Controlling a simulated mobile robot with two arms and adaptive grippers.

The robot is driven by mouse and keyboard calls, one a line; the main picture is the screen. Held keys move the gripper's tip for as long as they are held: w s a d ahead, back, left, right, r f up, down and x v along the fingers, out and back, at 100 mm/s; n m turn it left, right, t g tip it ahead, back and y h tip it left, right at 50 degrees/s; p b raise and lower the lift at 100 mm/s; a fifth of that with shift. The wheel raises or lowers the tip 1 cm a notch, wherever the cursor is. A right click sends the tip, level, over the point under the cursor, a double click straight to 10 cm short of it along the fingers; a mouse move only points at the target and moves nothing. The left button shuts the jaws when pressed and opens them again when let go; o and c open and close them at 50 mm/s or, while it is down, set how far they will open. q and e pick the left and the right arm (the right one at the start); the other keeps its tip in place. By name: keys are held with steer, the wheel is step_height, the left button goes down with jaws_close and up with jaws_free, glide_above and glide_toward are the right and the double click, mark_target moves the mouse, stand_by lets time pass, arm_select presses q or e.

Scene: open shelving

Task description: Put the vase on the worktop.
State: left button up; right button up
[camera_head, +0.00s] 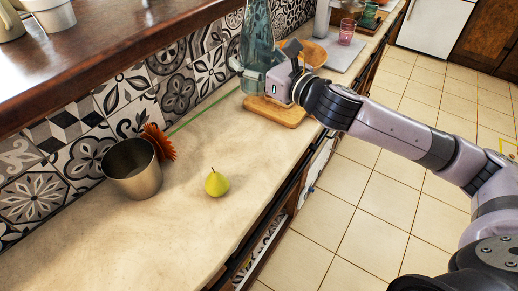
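The vase (258,38) is tall, blue-green, see-through glass and upright at the top middle, by the tiled wall. Its top is cut off by the picture edge. My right gripper (262,68) is at the vase's lower part, with dark finger parts showing beside it. The fingertips are partly hidden, so I cannot tell whether they grip the glass. The vase's base is near the back of a wooden board; I cannot tell whether it touches anything. The worktop (130,235) is pale and runs along the wall. My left gripper is not in view.
The wooden board (275,112) lies below my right gripper. A pink glass (347,32) is farther back. A dark wooden shelf (110,45) juts out upper left.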

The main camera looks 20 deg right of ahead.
steer(key=shift+d+f+b, duration=0.1)
steer(key=shift+f+b, duration=1.6)
steer(key=shift+f, duration=8.1)
steer(key=shift+f, duration=0.1)
steer(key=o, duration=1.6)
steer(key=b+v, duration=0.2)
steer(key=v, duration=0.8)
steer(key=shift+s+d, duration=0.15)
steer(key=shift+s, duration=0.2)
steer(key=shift+s+d, duration=0.25)
steer(key=shift+s, duration=0.3)
